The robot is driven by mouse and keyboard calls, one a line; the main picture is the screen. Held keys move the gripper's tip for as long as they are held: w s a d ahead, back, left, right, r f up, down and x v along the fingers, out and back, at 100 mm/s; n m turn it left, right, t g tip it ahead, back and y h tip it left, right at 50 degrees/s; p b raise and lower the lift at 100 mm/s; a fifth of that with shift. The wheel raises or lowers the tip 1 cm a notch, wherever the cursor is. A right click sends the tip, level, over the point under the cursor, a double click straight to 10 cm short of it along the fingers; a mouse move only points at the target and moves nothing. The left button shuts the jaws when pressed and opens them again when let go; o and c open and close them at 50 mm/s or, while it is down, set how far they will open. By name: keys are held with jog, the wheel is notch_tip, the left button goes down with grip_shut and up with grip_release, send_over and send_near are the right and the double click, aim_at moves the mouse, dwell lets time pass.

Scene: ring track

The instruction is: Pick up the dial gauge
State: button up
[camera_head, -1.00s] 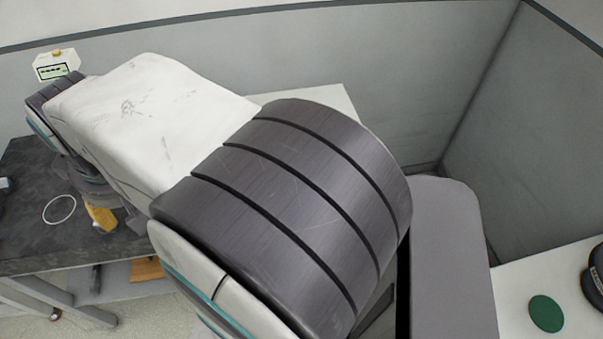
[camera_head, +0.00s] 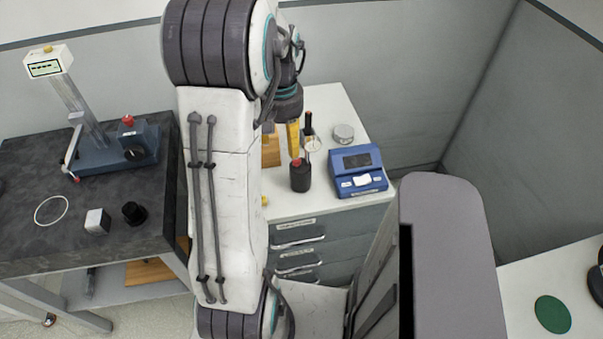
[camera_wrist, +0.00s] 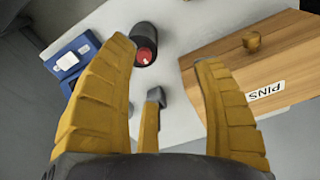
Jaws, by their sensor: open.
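My gripper (camera_head: 294,150) hangs over the white-topped cabinet with its yellow fingers spread and nothing between them. The fingers also frame the wrist view (camera_wrist: 165,75). A small round silver piece with a pale top (camera_head: 343,132) lies at the back of the cabinet, right of my gripper; it may be the dial gauge, but it is too small to be sure. A black cylinder with a red top (camera_head: 300,178) stands just below my fingers in the head view; it also shows beyond the fingertips in the wrist view (camera_wrist: 146,45).
A blue instrument with a display (camera_head: 357,168) stands at the cabinet's right. A wooden box labelled PINS (camera_wrist: 245,65) lies beside my fingers. A slim black upright piece (camera_head: 308,124) stands behind. The dark table (camera_head: 60,245) at left holds a blue-based stand (camera_head: 115,150).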

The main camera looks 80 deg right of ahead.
aim_at(299, 161)
jog(key=s, duration=0.1)
jog(key=s+f, duration=0.1)
jog(key=s, duration=0.1)
jog(key=shift+d+f+m, duration=0.35)
jog(key=shift+d+m, duration=0.05)
jog(key=shift+d+f+p, duration=0.15)
jog(key=shift+f+p, duration=0.15)
jog(key=shift+f, duration=1.5)
jog(key=shift+d+f+p, duration=0.1)
jog(key=shift+f+p, duration=0.2)
jog(key=shift+f, duration=1.45)
jog(key=shift+c, duration=0.4)
grip_shut()
